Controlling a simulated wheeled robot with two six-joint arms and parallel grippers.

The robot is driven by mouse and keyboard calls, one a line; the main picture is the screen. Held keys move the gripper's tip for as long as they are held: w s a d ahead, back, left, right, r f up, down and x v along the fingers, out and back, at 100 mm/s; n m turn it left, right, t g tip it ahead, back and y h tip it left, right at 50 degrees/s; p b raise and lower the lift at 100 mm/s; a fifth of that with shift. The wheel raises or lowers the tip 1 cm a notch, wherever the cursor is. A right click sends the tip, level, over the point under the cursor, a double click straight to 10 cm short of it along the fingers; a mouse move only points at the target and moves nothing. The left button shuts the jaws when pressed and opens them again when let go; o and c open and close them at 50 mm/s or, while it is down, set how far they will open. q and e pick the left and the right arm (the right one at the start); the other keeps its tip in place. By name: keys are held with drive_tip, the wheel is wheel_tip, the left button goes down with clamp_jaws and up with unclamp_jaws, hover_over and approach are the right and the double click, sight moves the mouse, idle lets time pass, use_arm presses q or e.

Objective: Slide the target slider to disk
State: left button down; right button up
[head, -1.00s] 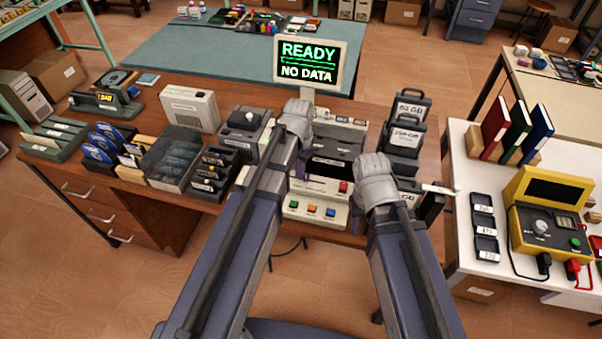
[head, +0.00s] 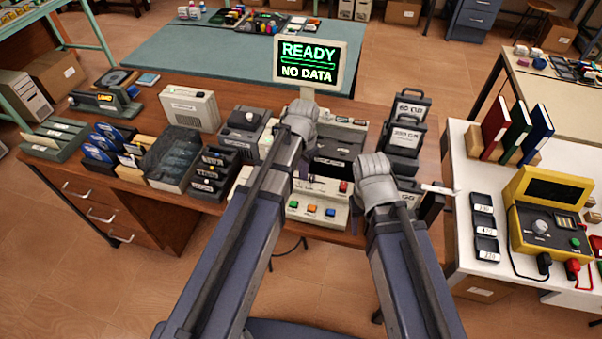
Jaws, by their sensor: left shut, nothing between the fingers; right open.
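My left gripper (head: 301,113) is shut and empty. It is over the back of the grey console on the brown desk, just below the monitor (head: 310,65), which reads "READY" and "NO DATA". A small labelled strip (head: 346,121) shows to the right of its fingers. I cannot make out the target slider or its disk mark; the gripper and arm cover part of that area. My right gripper (head: 374,168) is open above the right side of the dark drive unit (head: 335,155). Its fingers are hard to see from behind.
The beige front panel (head: 317,205) has several coloured buttons. A grey bin (head: 178,155) and a black rack (head: 213,172) stand at left. The white table (head: 467,250) at right holds a yellow meter (head: 540,215).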

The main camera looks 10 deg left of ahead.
use_arm(q)
drive_tip(key=shift+a, duration=0.25)
wheel_tip(320, 180, up, 7)
drive_tip(key=p, duration=0.7)
use_arm(e)
wheel_tip(320, 180, up, 7)
